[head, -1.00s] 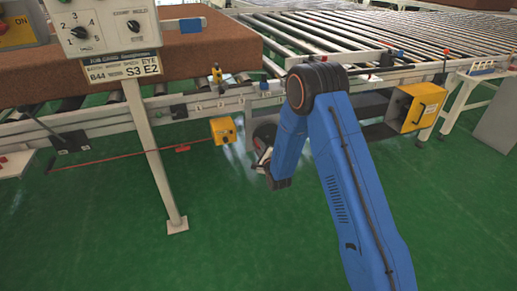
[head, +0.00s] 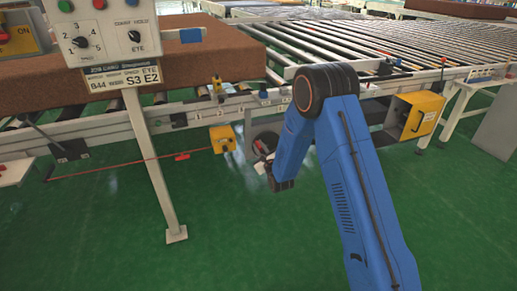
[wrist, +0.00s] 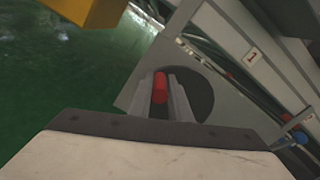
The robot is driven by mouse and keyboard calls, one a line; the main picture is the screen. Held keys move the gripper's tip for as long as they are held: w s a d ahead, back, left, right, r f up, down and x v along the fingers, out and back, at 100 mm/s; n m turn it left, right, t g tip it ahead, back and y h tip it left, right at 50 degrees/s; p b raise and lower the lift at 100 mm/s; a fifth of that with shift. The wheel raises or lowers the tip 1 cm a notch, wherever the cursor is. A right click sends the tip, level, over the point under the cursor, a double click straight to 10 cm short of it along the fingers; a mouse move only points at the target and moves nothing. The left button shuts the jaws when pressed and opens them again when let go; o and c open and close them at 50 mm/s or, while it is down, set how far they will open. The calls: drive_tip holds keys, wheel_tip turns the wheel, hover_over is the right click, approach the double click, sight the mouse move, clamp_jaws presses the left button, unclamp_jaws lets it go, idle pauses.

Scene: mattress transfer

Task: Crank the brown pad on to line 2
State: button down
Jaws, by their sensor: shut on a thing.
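The brown pad (head: 120,78) is a thick block lying on rollers at the left in the head view, partly hidden by the control panel. My gripper (wrist: 161,80) is shut on a red crank handle (wrist: 160,88), which shows between its two grey fingers in the wrist view. Behind the handle is a dark round disc (wrist: 195,88) set in a grey plate. In the head view the disc (head: 264,134) sits below the conveyor rail, and my forearm hides part of it.
The control panel (head: 110,45) on a post stands at the left front. A yellow box (head: 222,138) hangs left of the disc, and a larger yellow box (head: 416,112) is at the right. Empty rollers (head: 330,50) extend right of the pad. The green floor in front is clear.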

drive_tip(key=shift+d, duration=0.1)
drive_tip(key=c, duration=1.6)
unclamp_jaws()
drive_tip(key=shift+c, duration=0.2)
drive_tip(key=v, duration=1.7)
drive_tip(key=shift+s, duration=0.15)
